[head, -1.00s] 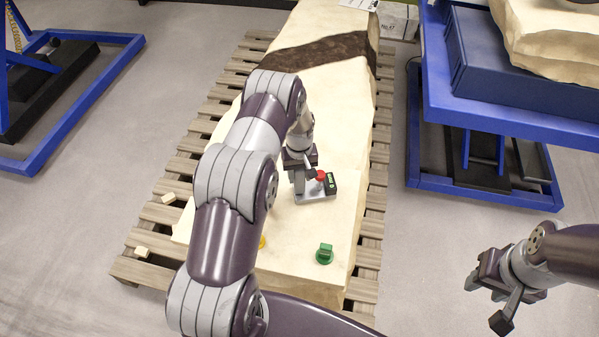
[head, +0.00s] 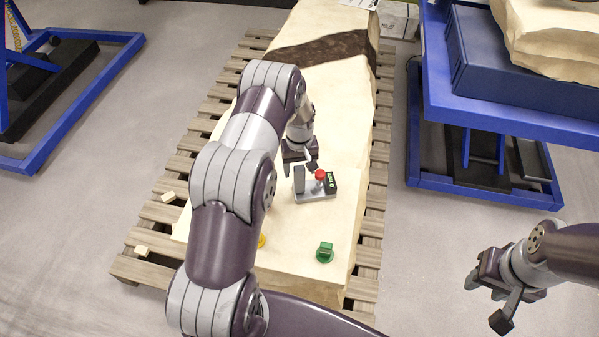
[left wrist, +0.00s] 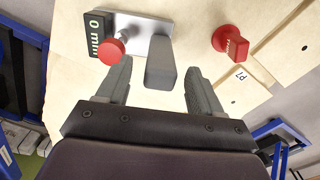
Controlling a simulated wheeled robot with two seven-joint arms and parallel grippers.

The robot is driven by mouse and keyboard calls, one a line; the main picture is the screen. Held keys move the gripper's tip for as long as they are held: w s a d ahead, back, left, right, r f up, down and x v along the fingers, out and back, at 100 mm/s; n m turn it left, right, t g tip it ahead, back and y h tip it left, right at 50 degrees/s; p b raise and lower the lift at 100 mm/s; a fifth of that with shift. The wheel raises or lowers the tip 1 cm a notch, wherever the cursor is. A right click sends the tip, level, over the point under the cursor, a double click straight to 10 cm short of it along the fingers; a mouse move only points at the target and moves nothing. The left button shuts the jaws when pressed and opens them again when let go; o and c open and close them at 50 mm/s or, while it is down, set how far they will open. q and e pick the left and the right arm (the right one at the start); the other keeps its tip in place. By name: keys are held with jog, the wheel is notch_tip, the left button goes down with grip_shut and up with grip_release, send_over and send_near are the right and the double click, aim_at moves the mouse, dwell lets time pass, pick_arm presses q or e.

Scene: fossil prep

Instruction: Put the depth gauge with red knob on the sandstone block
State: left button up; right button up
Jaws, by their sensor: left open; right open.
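The depth gauge (head: 318,196) has a grey base plate, an upright grey grip, a red knob and a black display. It lies flat on the pale sandstone block (head: 340,120), on the lower step near the front. In the left wrist view the gauge (left wrist: 150,28) shows "0 mm", and its grip stands ahead of and between the finger lines. My right gripper (head: 487,303) is open and empty over the floor at right.
A green knob (head: 325,252) and a partly hidden yellow piece (head: 262,241) sit on the block's front. The wrist view shows another red knob (left wrist: 231,42) and a "P1" label. A wooden pallet (head: 369,228) lies beneath. A blue lift table (head: 500,110) stands at right.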

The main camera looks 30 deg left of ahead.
pick_arm(q)
notch_tip(320, 180, up, 9)
jog(key=shift+r+b, duration=0.15)
jog(key=shift+b, duration=0.35)
jog(key=s+d+r+m, duration=0.2)
jog(key=s+d+r, duration=0.1)
jog(key=s, duration=0.4)
jog(key=s+d+r+m+t, duration=0.1)
jog(key=s+d+r+m, duration=0.2)
jog(key=s, duration=0.4)
jog(key=s+d+r+m, duration=0.2)
jog(key=s+d+r, duration=0.1)
jog(key=s, duration=0.4)
jog(key=shift+s+d+r+m, duration=0.2)
jog(key=shift+d+m, duration=0.1)
jog(key=shift+d, duration=0.6)
